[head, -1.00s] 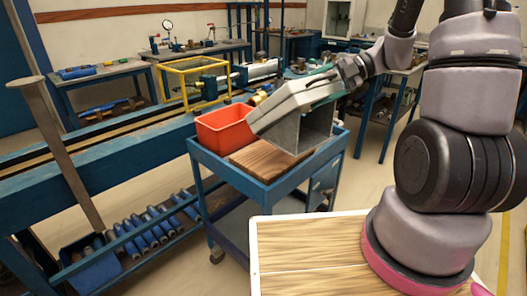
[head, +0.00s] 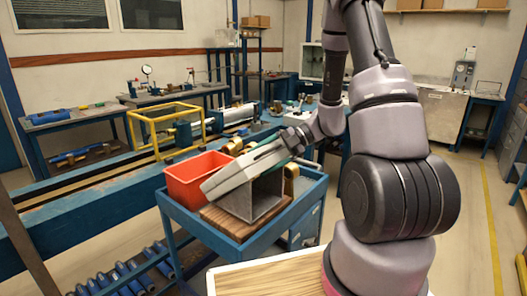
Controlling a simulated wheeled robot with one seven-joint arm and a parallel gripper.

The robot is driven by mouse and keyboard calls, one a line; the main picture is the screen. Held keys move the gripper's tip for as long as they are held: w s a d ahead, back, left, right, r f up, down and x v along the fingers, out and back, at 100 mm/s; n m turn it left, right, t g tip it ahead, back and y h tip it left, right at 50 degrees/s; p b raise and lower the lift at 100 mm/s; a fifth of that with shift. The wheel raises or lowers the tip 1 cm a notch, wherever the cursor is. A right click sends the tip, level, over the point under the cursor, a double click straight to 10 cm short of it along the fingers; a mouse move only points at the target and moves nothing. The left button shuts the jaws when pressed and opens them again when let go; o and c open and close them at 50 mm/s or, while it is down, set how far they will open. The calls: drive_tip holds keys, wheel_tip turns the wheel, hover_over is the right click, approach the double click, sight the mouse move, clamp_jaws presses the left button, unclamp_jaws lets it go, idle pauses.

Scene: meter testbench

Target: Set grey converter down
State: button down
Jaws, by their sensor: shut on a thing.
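The grey converter (head: 257,201) is a box-like grey piece with an open front face. It is at the wooden board (head: 225,222) on top of the blue cart (head: 205,238). It looks upright, and its lower edge appears to meet the board, though I cannot tell if it bears fully on it. My gripper (head: 232,180) reaches in from the upper right and is shut on the converter's upper part. Its long grey fingers hide the converter's top and left side.
A red bin (head: 188,178) stands on the cart just left of the converter. Brass-coloured pieces (head: 291,172) are behind it. A long blue bench (head: 90,205) with a yellow frame (head: 166,128) lies beyond.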

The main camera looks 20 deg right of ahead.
drive_tip(key=shift+f, duration=0.7)
unclamp_jaws()
drive_tip(key=shift+f, duration=0.15)
